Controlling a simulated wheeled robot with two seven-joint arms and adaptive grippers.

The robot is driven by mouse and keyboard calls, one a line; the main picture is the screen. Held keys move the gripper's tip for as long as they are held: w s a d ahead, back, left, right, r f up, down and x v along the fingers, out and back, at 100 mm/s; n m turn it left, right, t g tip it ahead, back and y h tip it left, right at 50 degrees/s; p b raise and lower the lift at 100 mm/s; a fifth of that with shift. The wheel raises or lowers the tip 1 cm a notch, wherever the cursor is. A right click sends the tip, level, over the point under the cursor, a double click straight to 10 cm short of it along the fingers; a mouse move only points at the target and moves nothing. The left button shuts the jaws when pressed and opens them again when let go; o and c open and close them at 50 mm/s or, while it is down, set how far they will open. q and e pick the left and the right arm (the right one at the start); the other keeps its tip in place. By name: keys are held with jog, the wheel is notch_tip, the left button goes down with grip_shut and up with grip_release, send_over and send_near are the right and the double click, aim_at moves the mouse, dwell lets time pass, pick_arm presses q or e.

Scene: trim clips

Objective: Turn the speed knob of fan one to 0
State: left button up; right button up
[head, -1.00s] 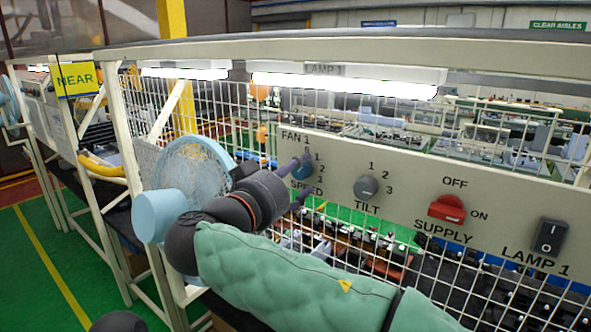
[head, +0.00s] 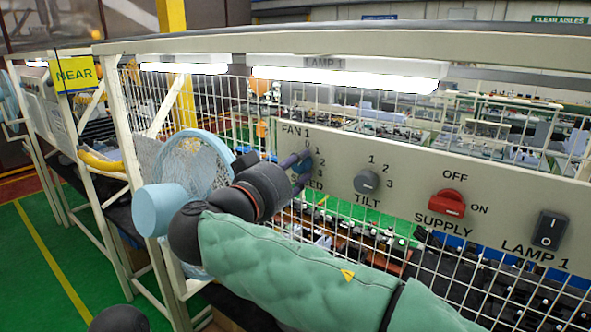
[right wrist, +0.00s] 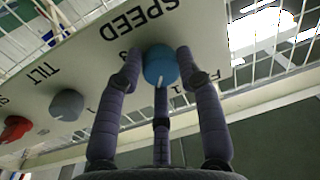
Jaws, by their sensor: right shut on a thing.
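The round blue speed knob of fan one (head: 303,166) is on the cream panel under the FAN 1 label, partly covered by my fingers. In the right wrist view the knob (right wrist: 160,64) sits between the fingertips, and its white mark points down the picture, toward the FAN lettering. The number at the mark is hidden by a finger. My right gripper (head: 301,170) is shut on the knob, with dark purple fingers on both sides of it; in the right wrist view the gripper (right wrist: 160,58) shows a third finger below the knob.
Right of the knob on the panel (head: 400,165) are a grey tilt knob (head: 367,181), a red supply switch (head: 447,203) and a black lamp switch (head: 549,234). A light blue fan (head: 190,170) stands left of the panel. Wire mesh surrounds the panel.

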jog(key=shift+f+n+b, duration=0.25)
jog(key=shift+n+b, duration=0.2)
jog(key=shift+n, duration=1.25)
jog(key=n, duration=0.2)
jog(key=shift+r+n+g, duration=0.1)
jog(key=shift+n+g, duration=0.2)
jog(key=shift+a+n, duration=0.1)
jog(key=shift+n, duration=0.4)
jog(key=o, duration=1.1)
jog(key=shift+o, duration=0.2)
jog(key=shift+r, duration=0.1)
